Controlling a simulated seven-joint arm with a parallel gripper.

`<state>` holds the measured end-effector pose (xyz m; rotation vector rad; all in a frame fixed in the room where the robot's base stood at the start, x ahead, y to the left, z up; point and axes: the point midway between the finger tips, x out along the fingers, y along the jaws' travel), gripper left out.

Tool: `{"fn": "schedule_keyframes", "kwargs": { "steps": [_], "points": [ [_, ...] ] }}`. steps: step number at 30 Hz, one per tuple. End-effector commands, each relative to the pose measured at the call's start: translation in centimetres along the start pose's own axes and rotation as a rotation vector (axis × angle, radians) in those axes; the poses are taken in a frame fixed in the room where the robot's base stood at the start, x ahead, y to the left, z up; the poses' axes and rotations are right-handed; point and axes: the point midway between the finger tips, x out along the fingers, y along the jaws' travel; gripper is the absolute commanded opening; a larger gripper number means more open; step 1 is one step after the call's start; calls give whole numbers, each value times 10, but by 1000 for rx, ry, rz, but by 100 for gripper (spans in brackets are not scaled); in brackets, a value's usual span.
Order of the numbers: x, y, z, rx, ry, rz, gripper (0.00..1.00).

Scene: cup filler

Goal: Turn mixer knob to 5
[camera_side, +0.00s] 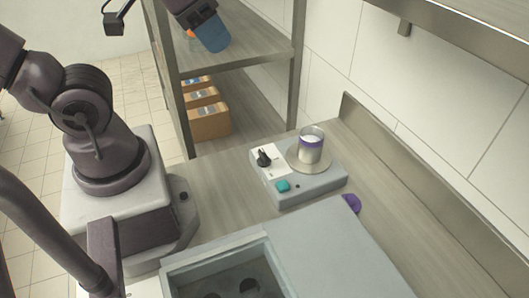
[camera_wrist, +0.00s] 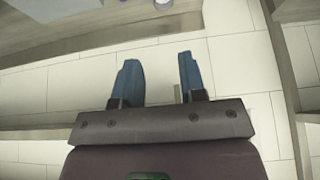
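The mixer (camera_side: 318,188) is a grey box on the counter in the side view. Its black knob (camera_side: 263,158) sits on a white dial plate at the left of its top; the dial marks are too small to read. A teal button (camera_side: 283,186) is in front of the knob. A cup (camera_side: 311,148) with a purple band and white contents stands on the mixer's round plate (camera_side: 296,163). My gripper (camera_side: 212,38) is high at the top of the side view, in front of the shelf and well away from the knob. In the wrist view my gripper (camera_wrist: 158,62) has its blue fingers apart, with nothing between them.
A shelf unit (camera_side: 240,61) holding cardboard boxes (camera_side: 209,122) stands behind the counter. A purple object (camera_side: 351,203) lies beside the mixer. A grey container with dark openings (camera_side: 235,270) is at the front. A metal ledge (camera_side: 470,30) overhangs at upper right. Counter (camera_side: 215,180) left of the mixer is clear.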

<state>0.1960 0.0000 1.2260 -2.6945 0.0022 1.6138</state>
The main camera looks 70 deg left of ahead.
Motion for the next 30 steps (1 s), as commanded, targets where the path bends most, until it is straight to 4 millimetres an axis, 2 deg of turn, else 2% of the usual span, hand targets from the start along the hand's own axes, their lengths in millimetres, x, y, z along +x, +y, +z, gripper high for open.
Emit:
{"fn": "schedule_keyframes", "kwargs": {
  "steps": [5, 8, 11, 17, 21, 25, 30],
  "points": [
    [20, 6, 3, 22, -103, 30, 38],
    [44, 9, 4, -2, -217, 60, 38],
    [74, 10, 4, -128, -331, 65, 38],
    [135, 3, 8, -544, -501, -59, 38],
    [174, -11, 12, -915, -527, -230, 38],
    [193, -25, 7, -1227, -470, -343, 38],
    [196, -29, -3, -1475, -397, -373, 38]
  ]
}}
